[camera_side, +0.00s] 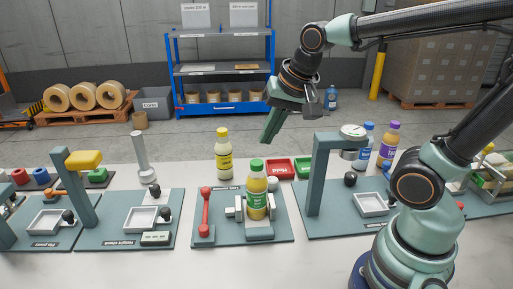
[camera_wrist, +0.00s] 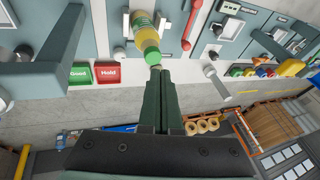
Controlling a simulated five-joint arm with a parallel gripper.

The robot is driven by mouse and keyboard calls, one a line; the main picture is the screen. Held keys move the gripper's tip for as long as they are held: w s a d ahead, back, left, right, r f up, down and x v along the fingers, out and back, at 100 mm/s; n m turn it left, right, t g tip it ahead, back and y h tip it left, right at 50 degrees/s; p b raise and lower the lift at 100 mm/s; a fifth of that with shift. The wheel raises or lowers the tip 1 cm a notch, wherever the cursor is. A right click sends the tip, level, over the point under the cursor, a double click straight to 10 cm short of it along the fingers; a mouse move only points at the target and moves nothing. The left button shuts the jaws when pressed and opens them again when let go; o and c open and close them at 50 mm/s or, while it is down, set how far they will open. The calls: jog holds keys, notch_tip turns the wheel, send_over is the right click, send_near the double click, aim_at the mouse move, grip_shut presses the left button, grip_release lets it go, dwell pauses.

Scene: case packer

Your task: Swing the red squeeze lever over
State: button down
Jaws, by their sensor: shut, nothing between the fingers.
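The red squeeze lever (camera_side: 205,212) stands on the left of a dark teal plate (camera_side: 222,238), with a ball at its upper end and a red pivot at the near end. It also shows in the wrist view (camera_wrist: 192,25). Right of it, a bottle with a green cap and green label (camera_side: 257,196) stands upright between grey clamp blocks (camera_side: 238,208). My gripper (camera_side: 268,138) is shut and empty, in the air behind and above this plate, well apart from the lever. In the wrist view its fingers (camera_wrist: 158,74) point toward the bottle's cap.
A yellow-capped bottle (camera_side: 223,154) stands behind the plate. Red (camera_side: 280,168) and green (camera_side: 302,168) trays lie behind at right. A teal post with an arm (camera_side: 316,180) stands on the right plate; a yellow-topped post (camera_side: 82,160) stands at left. The near table strip is clear.

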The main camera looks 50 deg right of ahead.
jog(key=w+a+f+m+g, duration=0.1)
jog(key=w+f+m, duration=0.3)
jog(key=m, duration=0.8)
jog(key=w+a+f+m+g, duration=0.1)
jog(key=w+f+m, duration=0.4)
jog(key=m, duration=0.7)
jog(key=shift+w+a, duration=0.9)
jog(key=shift+w, duration=0.15)
send_near(205, 209)
jog(key=d+f, duration=0.1)
jog(key=w+d+f, duration=0.1)
jog(key=f, duration=0.1)
jog(key=w+d+f, duration=0.1)
jog(key=d, duration=0.1)
jog(key=shift+w+d+f, duration=0.1)
jog(key=shift+f, duration=0.3)
jog(key=shift+w, duration=0.1)
jog(key=shift+w+a+n, duration=0.2)
jog(key=shift+n, duration=0.1)
